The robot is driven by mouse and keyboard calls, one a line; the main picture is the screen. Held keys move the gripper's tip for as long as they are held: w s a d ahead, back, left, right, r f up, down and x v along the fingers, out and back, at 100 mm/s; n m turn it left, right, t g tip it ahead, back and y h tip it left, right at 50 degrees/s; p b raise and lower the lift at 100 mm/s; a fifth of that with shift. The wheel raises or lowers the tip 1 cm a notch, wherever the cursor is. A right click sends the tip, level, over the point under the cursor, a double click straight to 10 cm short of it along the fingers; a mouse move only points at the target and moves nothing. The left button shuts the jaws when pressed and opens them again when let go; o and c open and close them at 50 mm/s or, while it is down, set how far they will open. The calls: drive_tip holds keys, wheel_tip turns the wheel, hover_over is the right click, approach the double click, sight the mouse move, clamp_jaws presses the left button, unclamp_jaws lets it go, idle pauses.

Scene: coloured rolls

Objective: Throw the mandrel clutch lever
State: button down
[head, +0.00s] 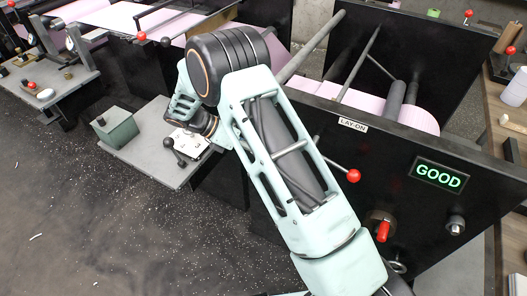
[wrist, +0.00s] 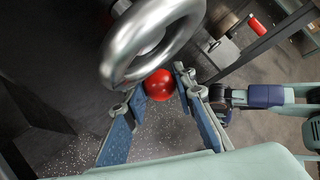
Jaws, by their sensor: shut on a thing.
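In the wrist view, my gripper (wrist: 162,84) is shut on a round red ball knob (wrist: 159,86), with a blue-padded finger on each side of it. The knob looks like the end of a lever, but its shaft is hidden. No label for the mandrel clutch lever can be read there. A thick, shiny metal ring (wrist: 150,42) stands right above the knob and partly overlaps my view of it. In the head view, my arm reaches up and over to the left, and my fingers cannot be made out.
In the head view, a red-knobbed lever (head: 354,176) sticks out below the LAY-ON label (head: 352,123) on the black panel. A green GOOD display (head: 438,175) is lit. A red handle (head: 383,231) sits below it. A grey bench (head: 152,172) holds a green box (head: 115,127).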

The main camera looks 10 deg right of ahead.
drive_tip(key=shift+a+f, duration=0.15)
drive_tip(key=c, duration=1.6)
unclamp_jaws()
drive_tip(key=v, duration=1.2)
